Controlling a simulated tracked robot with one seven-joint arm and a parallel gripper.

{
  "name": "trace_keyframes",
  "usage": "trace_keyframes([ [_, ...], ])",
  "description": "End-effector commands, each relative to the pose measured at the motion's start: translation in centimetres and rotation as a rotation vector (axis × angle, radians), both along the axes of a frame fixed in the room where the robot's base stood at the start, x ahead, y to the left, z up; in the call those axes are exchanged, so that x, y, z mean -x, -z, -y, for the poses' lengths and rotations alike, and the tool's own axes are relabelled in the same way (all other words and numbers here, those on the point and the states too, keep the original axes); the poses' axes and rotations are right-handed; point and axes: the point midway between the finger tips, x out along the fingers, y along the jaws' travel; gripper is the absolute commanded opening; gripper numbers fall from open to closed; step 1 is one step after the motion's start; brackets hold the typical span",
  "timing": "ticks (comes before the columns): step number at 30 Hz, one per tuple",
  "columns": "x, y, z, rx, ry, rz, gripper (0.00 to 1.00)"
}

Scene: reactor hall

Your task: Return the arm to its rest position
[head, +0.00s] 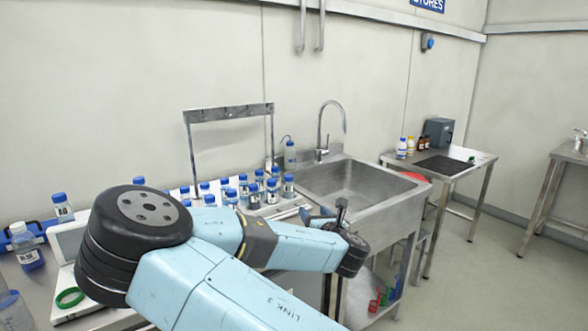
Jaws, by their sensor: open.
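My light-blue arm with black joints reaches across the foreground from the lower edge and is bent at a large black joint on the left. My gripper (325,214) shows only in part, small and dark, behind the forearm in front of the sink basin's near left edge. No object can be made out in its jaws. The forearm hides part of the bench and the front of the sink.
Several blue-capped bottles (257,178) stand close behind the arm, beside the steel sink (352,181) with its tall tap (322,125). A green ring (70,298) lies at lower left. A side table (468,168) stands right; floor between tables is clear.

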Motion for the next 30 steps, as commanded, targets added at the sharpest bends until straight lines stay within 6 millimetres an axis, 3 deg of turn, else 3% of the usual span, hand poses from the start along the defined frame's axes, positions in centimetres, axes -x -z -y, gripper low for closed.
trace_keyframes([
  [8,-0.9,1.4,3.8,-0.178,0.134,-0.106,0.61],
  [16,-1.2,3.8,9.6,-0.497,0.362,-0.274,0.61],
  [21,-0.6,5.4,12.8,-0.742,0.523,-0.385,0.61],
  [30,1.6,6.5,16.1,-1.156,0.771,-0.549,0.61],
])
